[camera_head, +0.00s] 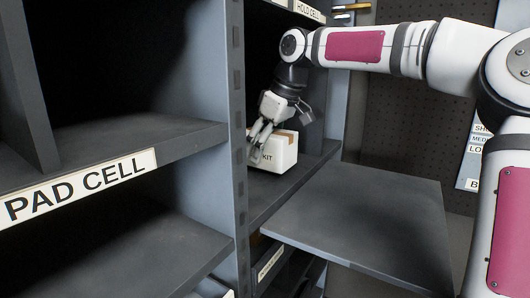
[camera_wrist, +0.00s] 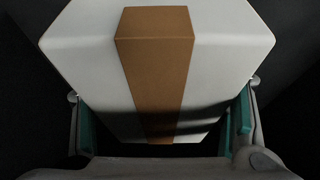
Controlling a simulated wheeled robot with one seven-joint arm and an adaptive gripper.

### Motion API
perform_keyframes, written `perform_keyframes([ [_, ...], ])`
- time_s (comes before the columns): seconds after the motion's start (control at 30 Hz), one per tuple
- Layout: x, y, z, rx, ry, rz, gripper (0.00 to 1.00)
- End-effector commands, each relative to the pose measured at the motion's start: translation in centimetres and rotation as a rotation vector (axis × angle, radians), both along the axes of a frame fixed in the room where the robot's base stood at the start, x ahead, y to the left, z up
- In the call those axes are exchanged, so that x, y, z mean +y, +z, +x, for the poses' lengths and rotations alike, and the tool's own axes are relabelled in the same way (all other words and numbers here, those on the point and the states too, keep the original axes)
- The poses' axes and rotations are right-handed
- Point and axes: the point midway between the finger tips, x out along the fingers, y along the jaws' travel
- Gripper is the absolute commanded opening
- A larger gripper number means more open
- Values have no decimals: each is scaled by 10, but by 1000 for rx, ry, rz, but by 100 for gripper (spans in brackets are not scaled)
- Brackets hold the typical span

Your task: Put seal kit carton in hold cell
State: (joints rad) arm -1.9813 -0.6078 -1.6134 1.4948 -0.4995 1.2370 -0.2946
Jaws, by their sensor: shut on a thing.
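The seal kit carton (camera_head: 282,152) is a white box with a brown tape strip. The end of its printed word, "KIT", shows on its front. It is in the compartment below the HOLD CELL label (camera_head: 307,10), at or just above the shelf board (camera_head: 262,198); I cannot tell whether it touches. My gripper (camera_head: 258,143) reaches in from above and is shut on the carton. In the wrist view the carton (camera_wrist: 85,45) fills the space between the teal finger pads (camera_wrist: 160,138). The hold cell's inside above its label is out of view.
A grey upright divider (camera_head: 212,130) stands left of the carton. The PAD CELL shelf (camera_head: 130,140) is further left. A flat grey panel (camera_head: 365,215) juts out at front right. A perforated board (camera_head: 415,120) is behind my arm.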

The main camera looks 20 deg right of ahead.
Motion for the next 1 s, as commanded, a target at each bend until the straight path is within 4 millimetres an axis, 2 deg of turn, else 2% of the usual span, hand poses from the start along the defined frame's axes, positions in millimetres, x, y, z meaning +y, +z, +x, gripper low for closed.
perform_keyframes([
  [0.03,-3,-9,-1,4,-4,-1,28],
  [0.1,-2,-11,-1,2,-3,-1,28],
  [0.5,-2,-15,-1,1,-3,0,28],
  [0.53,-2,-15,-1,2,-3,0,74],
  [0.6,-2,-14,-2,3,-3,-1,87],
  [1.0,-2,-12,-2,2,-3,0,87],
])
